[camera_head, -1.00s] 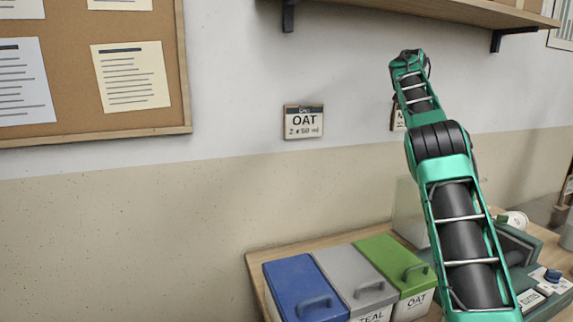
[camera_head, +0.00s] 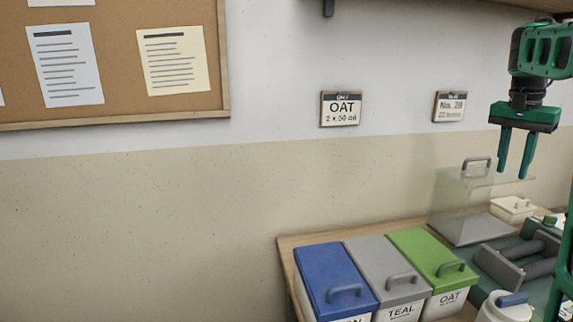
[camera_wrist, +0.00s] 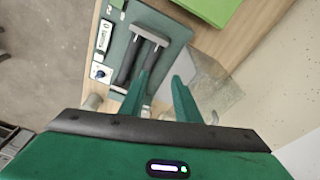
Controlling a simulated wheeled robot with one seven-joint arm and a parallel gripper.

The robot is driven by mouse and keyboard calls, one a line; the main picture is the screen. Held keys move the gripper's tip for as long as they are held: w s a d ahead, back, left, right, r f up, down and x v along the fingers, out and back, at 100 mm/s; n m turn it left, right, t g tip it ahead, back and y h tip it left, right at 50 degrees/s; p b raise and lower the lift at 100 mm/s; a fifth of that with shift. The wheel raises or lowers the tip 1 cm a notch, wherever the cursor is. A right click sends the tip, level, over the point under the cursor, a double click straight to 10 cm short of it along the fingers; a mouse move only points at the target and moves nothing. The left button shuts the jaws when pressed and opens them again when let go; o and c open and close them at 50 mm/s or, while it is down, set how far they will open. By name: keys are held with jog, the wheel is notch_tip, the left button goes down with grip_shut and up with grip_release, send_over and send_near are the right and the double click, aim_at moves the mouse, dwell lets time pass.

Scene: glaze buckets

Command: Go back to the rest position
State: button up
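My gripper (camera_head: 516,155) hangs at the right of the head view, fingers pointing down. Its two green fingers are apart with nothing between them. In the wrist view the fingers (camera_wrist: 166,95) also stand apart and empty, above the table. The gripper is in the air, clear of the bins and the clear box below it.
Blue (camera_head: 325,275), grey (camera_head: 380,268) and green (camera_head: 430,255) lidded bins stand on the wooden table (camera_head: 290,242). A clear box (camera_head: 455,205) stands behind a dark green device with grey rollers (camera_head: 515,262). A white container (camera_head: 505,308) is in front. Wall signs hang above.

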jog(key=s+a+f+n, duration=0.2)
jog(key=s+a+f, duration=0.4)
jog(key=s, duration=0.4)
jog(key=s+a+f+n+y, duration=0.1)
jog(key=s+a+f+n, duration=0.1)
jog(key=s+a+f, duration=0.4)
jog(key=s+a+f+n+y, duration=0.1)
jog(key=s+a+f+n, duration=0.1)
jog(key=s+a+f, duration=0.5)
jog(key=s+f, duration=0.1)
jog(key=s, duration=0.5)
jog(key=shift+s, duration=0.4)
jog(key=shift+w+f+g, duration=0.25)
jog(key=shift+w+g, duration=0.05)
jog(key=shift+w, duration=0.3)
